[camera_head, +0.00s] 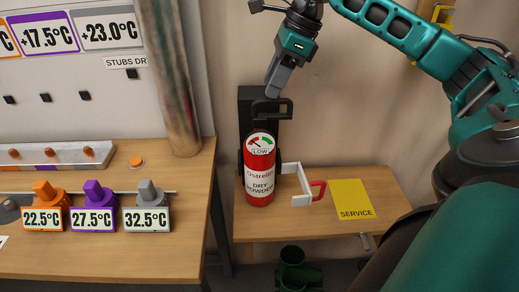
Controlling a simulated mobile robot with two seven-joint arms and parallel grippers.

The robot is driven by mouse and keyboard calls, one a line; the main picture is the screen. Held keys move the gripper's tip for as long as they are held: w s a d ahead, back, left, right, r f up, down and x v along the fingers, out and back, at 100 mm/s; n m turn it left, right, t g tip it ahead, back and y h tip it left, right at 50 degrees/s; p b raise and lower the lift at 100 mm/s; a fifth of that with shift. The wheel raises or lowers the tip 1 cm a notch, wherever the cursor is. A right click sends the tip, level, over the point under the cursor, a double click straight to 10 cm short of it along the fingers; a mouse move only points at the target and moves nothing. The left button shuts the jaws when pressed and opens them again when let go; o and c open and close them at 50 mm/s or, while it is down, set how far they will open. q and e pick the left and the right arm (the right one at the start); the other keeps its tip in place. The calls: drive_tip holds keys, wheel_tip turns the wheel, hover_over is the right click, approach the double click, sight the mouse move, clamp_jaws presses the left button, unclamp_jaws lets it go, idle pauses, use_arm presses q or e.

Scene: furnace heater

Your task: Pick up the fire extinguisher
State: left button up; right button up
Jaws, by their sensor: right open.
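The fire extinguisher (259,180) is a red cylinder with a white label and a gauge marked LOW, topped by a black handle (273,106). It stands upright at the back of the small wooden table (285,227), against a black bracket (247,102). My right gripper (273,90) is above the extinguisher's handle and points down. My left gripper is not in view.
A white piece with a red handle (303,185) is just right of the extinguisher. A yellow SERVICE card (353,199) lies on the table. A wooden bench (90,250) with stubs stands left, beside a vertical metal pipe (170,80). A dark green object (293,268) is below.

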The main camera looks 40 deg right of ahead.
sight(260, 100)
drive_tip(key=x, duration=0.3)
drive_tip(key=a+x, duration=0.1)
drive_tip(key=x, duration=0.1)
drive_tip(key=shift+w+a+f, duration=0.1)
drive_tip(key=shift+w+f, duration=0.05)
drive_tip(key=shift+f, duration=0.1)
clamp_jaws()
idle(1.2)
drive_tip(key=shift+w+r, duration=0.15)
drive_tip(key=shift+r, duration=0.1)
